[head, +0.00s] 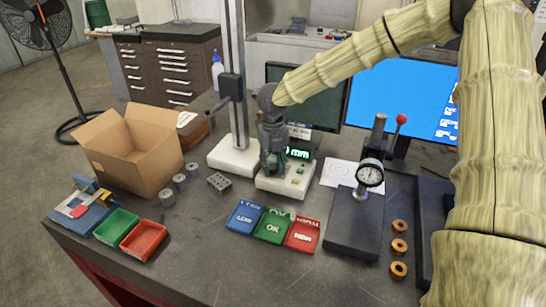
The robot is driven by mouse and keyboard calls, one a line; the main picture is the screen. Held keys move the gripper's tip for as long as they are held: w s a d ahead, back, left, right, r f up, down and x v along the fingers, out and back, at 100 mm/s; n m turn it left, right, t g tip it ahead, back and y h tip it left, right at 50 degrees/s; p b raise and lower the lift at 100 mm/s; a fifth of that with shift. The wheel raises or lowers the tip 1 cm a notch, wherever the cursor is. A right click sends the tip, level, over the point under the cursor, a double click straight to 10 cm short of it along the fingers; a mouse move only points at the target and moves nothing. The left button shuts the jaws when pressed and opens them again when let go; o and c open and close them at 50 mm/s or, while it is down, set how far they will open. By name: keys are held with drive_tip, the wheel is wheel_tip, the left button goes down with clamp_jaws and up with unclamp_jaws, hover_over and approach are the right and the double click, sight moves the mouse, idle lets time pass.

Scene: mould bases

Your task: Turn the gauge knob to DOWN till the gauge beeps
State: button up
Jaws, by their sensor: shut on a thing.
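The gauge (290,184) is a pale box with a small green-lit display reading "mm" (298,153), in the middle of the bench. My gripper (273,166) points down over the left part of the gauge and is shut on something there. The fingers cover what they hold, so the knob itself is hidden. A tall grey column (236,70) on a white base (235,158) stands just left of the gauge. I cannot read a DOWN mark.
Blue, green (273,225) and red trays stand in front of the gauge. A small drilled metal block (219,182) lies to its left. A dial-gauge stand (355,225) stands right, with several brass rings (399,247). An open cardboard box (130,150) and metal cylinders (180,181) are left.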

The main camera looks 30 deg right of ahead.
sight(273, 166)
drive_tip(key=n+p, duration=0.3)
drive_tip(key=n, duration=0.1)
drive_tip(key=shift+r+p, duration=0.15)
drive_tip(key=shift+p, duration=0.2)
drive_tip(key=shift+n+p, duration=1.05)
drive_tip(key=shift+n, duration=0.55)
drive_tip(key=o, duration=1.1)
drive_tip(key=shift+f, duration=0.2)
drive_tip(key=shift+c, duration=0.2)
drive_tip(key=shift+r, duration=0.1)
wheel_tip(273, 166, up, 12)
